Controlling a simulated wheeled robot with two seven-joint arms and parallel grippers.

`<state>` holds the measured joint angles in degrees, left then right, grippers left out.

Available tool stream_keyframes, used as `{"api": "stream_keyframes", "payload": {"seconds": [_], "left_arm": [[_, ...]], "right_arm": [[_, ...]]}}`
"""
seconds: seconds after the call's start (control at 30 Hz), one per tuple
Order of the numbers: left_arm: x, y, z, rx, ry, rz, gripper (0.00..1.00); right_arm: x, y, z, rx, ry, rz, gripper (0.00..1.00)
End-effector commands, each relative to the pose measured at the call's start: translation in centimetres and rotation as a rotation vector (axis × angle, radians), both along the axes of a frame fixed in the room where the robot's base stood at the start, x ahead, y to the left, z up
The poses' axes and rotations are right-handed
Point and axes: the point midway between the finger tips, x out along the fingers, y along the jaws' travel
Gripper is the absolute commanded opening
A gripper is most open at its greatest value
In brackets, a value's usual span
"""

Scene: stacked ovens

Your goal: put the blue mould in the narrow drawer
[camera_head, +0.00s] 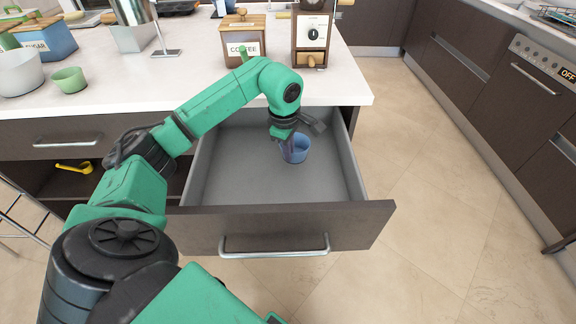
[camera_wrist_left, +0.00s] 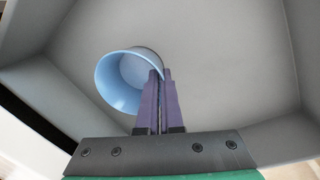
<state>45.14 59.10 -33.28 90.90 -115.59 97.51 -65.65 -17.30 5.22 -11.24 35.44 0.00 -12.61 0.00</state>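The blue mould (camera_head: 297,149) is inside the open drawer (camera_head: 238,183), towards its back right. It is a small round cup with its open side showing in the left wrist view (camera_wrist_left: 122,80). My left gripper (camera_head: 288,140) reaches down into the drawer from above. In the left wrist view its two purple fingers (camera_wrist_left: 160,92) are close together with the mould's rim between them. I cannot tell whether the mould touches the drawer floor. The rest of the drawer floor is bare. My right gripper is not in view.
The white counter (camera_head: 190,75) holds a coffee box (camera_head: 243,43), a grinder (camera_head: 312,38), a sugar box (camera_head: 52,40) and a green mould (camera_head: 69,80). A closed drawer (camera_head: 50,140) is at left. Clear tiled floor (camera_head: 425,190) lies between the drawer and the ovens (camera_head: 535,90).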

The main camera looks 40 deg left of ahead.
Motion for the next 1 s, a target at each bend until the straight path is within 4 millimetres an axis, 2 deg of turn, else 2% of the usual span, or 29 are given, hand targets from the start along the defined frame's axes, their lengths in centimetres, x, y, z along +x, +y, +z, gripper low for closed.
{"api": "stream_keyframes", "payload": {"seconds": [0.33,0.63,0.67,0.7,0.73,1.0], "left_arm": [[0.0,0.0,-5.6,-0.001,0.000,0.000,0.00],[0.0,0.0,-6.1,-0.001,-0.002,0.000,0.00],[0.0,0.0,-6.0,-0.001,-0.002,0.000,0.10],[0.0,0.0,-6.0,-0.001,-0.002,0.000,0.26],[0.0,0.0,-6.0,-0.001,-0.002,0.000,0.33],[0.0,0.0,-5.9,-0.001,-0.002,0.000,0.33]], "right_arm": [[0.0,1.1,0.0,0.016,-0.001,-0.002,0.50],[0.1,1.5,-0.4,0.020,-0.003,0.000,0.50],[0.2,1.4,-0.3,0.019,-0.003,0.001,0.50],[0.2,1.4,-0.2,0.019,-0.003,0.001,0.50],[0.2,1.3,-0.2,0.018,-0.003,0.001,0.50],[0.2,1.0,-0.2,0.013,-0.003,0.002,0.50]]}}
